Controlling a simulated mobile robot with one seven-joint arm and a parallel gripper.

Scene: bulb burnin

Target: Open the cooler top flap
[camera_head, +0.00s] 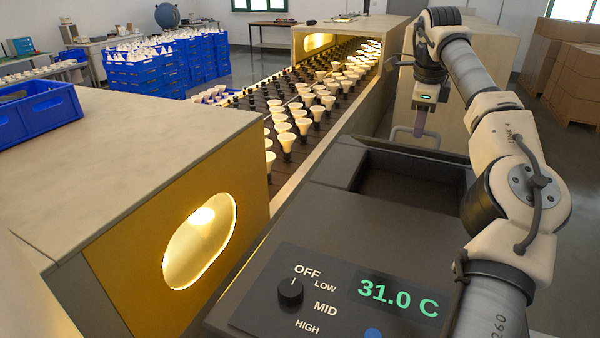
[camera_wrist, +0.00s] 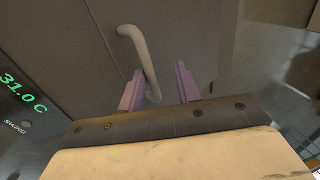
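The cooler (camera_head: 300,230) is a dark grey box in the head view, with a dark recess (camera_head: 405,185) in its top. A thin dark panel edge, seemingly the flap (camera_head: 410,148), runs along the recess's far side; I cannot tell its exact angle. A pale bent handle (camera_head: 402,130) shows beyond that edge. In the wrist view the handle (camera_wrist: 136,45) curves over a dark flat surface. My gripper (camera_wrist: 160,90) has its purple fingers apart, with the handle's lower end between them, close to the left finger. I cannot tell whether they touch. My gripper (camera_head: 419,130) points down in the head view.
The cooler's panel has a knob (camera_head: 290,291) and a 31.0 C display (camera_head: 397,297). A rack of bulbs (camera_head: 300,110) runs along its left, behind a lit housing (camera_head: 180,220). Blue crates (camera_head: 150,70) stand far left; cardboard boxes (camera_head: 570,80) stand far right.

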